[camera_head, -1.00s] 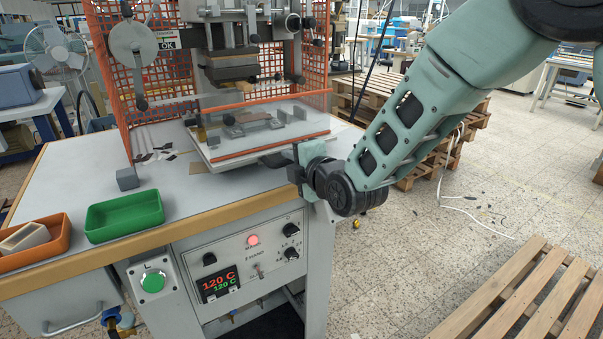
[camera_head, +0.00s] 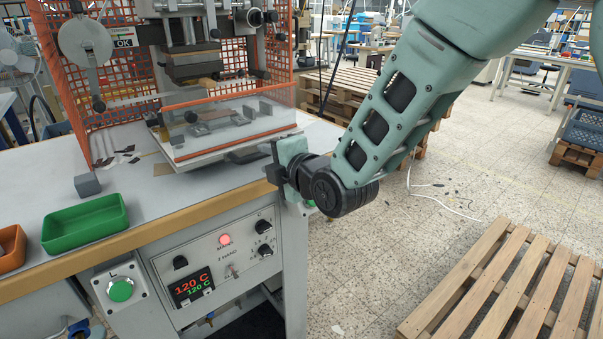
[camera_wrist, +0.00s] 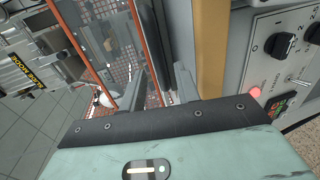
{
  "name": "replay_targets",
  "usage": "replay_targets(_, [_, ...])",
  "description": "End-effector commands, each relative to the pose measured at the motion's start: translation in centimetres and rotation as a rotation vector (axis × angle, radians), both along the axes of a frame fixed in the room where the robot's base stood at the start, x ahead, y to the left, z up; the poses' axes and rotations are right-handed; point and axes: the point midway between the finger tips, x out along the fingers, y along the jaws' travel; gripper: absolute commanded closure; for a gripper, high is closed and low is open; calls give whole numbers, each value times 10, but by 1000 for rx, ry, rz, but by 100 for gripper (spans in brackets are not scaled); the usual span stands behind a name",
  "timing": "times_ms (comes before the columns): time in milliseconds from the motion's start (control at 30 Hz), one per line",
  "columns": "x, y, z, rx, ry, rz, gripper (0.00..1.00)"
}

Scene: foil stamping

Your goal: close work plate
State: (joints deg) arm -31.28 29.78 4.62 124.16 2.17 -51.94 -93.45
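The work plate (camera_head: 180,166) is a pale flat plate at the front of the press, below the raised press head (camera_head: 191,67). A clear guard with orange strips (camera_head: 235,137) stands on it, and several small grey blocks (camera_head: 266,106) show behind the guard. In the wrist view, my gripper's two grey fingers (camera_wrist: 163,82) stand apart beside the orange-edged guard. I cannot tell whether they touch the plate.
The bench holds a green tray (camera_head: 85,222), an orange tray (camera_head: 12,250) and a grey cube (camera_head: 87,185). An orange mesh guard (camera_head: 108,130) flanks the press. A control panel (camera_head: 220,260) is on the bench front. A wooden pallet (camera_head: 510,285) lies on the floor at right.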

Motion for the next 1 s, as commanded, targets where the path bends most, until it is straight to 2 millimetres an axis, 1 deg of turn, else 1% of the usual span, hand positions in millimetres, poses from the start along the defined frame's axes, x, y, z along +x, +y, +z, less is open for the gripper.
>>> replay_targets(33, [-11,-7,1,0,-1,0,68])
replay_targets(300, [-62,-43,15,0,-2,-1,68])
replay_targets(400, [-78,-53,19,1,-2,-1,68])
replay_targets(500, [-90,-62,23,0,-1,-1,68])
replay_targets(700, [-103,-70,26,0,0,-1,68])
replay_targets(1000, [-104,-71,26,0,0,-1,68])
